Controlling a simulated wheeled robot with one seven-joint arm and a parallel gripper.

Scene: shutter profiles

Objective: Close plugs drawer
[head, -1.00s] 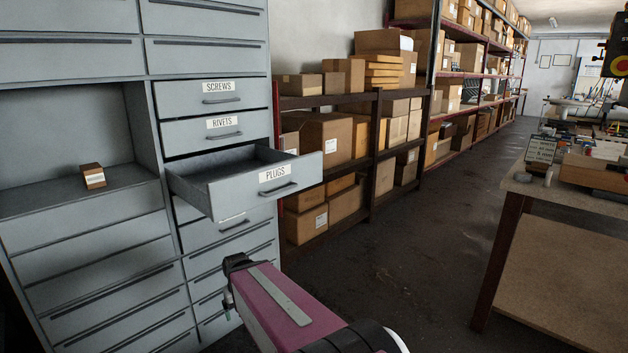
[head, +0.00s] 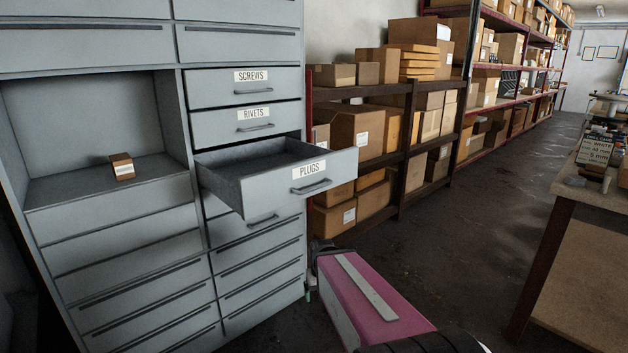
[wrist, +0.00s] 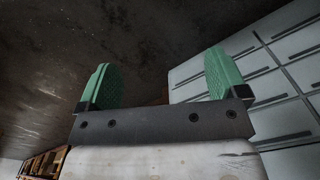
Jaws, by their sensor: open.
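The plugs drawer (head: 308,171) is pulled out of the grey cabinet (head: 240,43), and its inside looks empty. It has a label and a dark bar handle on its front. The screws drawer (head: 214,88) and rivets drawer (head: 215,125) above it are shut. My gripper shows in the wrist view (wrist: 158,80) with its two green fingers wide apart and nothing between them. In the head view my arm is below and in front of the plugs drawer, apart from it; the fingers are mostly hidden there.
A small brown box (head: 122,166) sits in the cabinet's open compartment at left. Racks of cardboard boxes (head: 357,130) stand behind, to the right. A workbench (head: 590,185) is at the right edge. The floor (head: 450,245) between them is clear.

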